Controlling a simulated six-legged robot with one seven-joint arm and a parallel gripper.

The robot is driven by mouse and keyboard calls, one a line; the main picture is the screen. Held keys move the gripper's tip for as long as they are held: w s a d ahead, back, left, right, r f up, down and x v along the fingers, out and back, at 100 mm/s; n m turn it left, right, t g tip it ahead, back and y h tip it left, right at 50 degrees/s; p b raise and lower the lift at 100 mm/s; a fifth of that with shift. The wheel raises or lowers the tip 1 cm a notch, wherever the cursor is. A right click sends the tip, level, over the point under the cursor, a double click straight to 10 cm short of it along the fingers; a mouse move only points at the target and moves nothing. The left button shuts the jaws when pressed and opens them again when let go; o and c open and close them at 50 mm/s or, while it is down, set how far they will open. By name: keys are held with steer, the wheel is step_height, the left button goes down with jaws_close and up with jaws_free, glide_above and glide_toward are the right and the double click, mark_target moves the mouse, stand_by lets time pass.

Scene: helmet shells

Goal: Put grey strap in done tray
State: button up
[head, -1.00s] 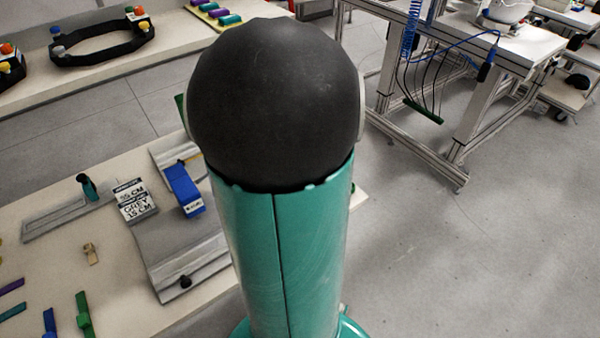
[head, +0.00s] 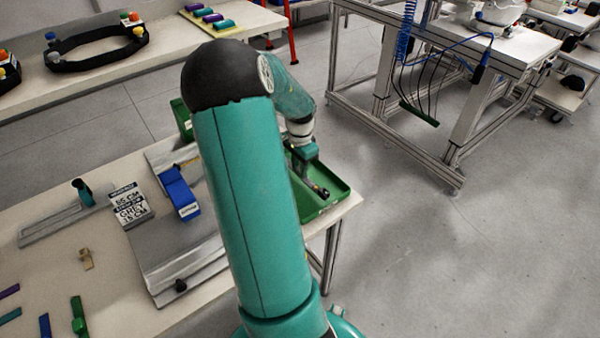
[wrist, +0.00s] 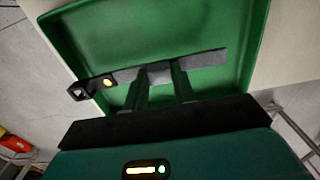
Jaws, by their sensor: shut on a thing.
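In the wrist view, my gripper (wrist: 161,82) is shut on the grey strap (wrist: 205,59). The strap is a flat grey band with a black buckle (wrist: 92,87) at its left end, and it lies across the view over the green tray (wrist: 110,32). The buckle end reaches to the tray's left rim. I cannot tell whether the strap touches the tray floor. In the head view, the green tray (head: 335,184) sits at the table's right end. My gripper (head: 318,188) is over it, partly hidden, with a dark end beside it.
A blue block (head: 181,192) and a sign reading 55 cm and grey 15 cm (head: 131,205) stand left of my arm. Green, blue and purple straps (head: 79,315) lie at the lower left. Open floor lies to the right.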

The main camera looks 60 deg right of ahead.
mark_target(299, 168)
steer(key=shift+f, duration=1.6)
steer(key=shift+f, duration=0.15)
steer(key=o, duration=1)
steer(key=shift+o, duration=0.2)
step_height(299, 168, up, 12)
steer(key=shift+r, duration=0.2)
steer(key=shift+w, duration=0.1)
